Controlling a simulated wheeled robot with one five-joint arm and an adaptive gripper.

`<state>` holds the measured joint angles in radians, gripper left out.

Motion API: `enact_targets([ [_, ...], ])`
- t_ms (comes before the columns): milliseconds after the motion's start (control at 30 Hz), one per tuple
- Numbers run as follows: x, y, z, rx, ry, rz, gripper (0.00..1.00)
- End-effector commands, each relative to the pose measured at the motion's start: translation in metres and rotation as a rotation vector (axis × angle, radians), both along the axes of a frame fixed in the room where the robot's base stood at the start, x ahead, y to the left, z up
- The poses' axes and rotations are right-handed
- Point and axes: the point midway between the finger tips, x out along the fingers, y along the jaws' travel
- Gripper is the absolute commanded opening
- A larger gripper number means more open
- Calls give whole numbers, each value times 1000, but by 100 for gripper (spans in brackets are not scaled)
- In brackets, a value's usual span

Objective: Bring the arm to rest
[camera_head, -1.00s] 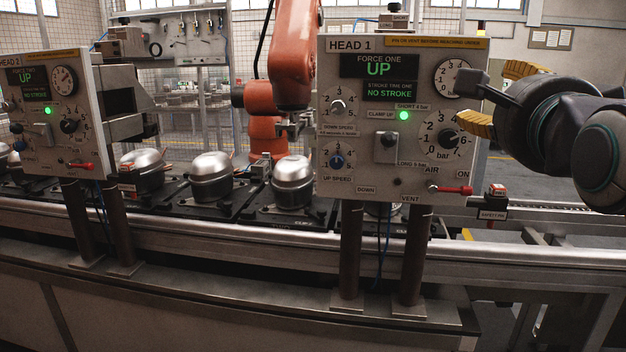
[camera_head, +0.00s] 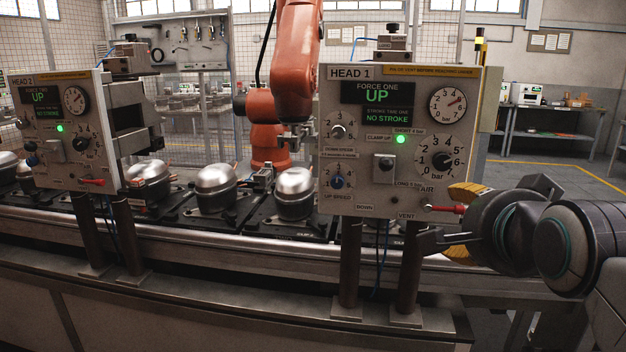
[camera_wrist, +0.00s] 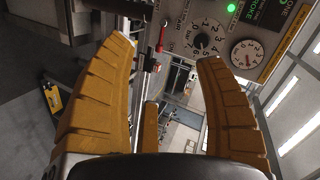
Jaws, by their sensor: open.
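My gripper (camera_head: 458,222) is at the right of the head view, in front of the lower right part of the HEAD 1 panel (camera_head: 350,205). Its yellow ribbed fingers stand apart with nothing between them. In the wrist view my gripper (camera_wrist: 165,52) is also open and empty, with the panel's dials beyond the right finger. The red vent lever (camera_head: 447,209) shows close to the fingers in the head view. I cannot tell whether they touch. My dark wrist and arm extend off the right edge.
A second panel (camera_head: 84,150) stands at the left. Silver compressors (camera_head: 295,181) sit on black pallets along the conveyor rail (camera_head: 200,234). An orange robot arm (camera_head: 297,45) stands behind. A bench (camera_head: 565,108) is at the back right, with open floor before it.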

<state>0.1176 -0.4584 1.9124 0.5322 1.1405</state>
Motion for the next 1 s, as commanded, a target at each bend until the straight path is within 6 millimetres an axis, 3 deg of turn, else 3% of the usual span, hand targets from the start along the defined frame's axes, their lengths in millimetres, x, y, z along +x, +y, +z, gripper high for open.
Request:
enact_targets([
  [167,-35,16,-46,-261,287,212,64],
  [300,-75,27,-88,-457,497,440,64],
  [500,-131,37,-127,-638,695,741,64],
  [700,-165,40,-145,-724,786,927,64],
  [1000,-175,41,-152,-747,809,985,64],
])
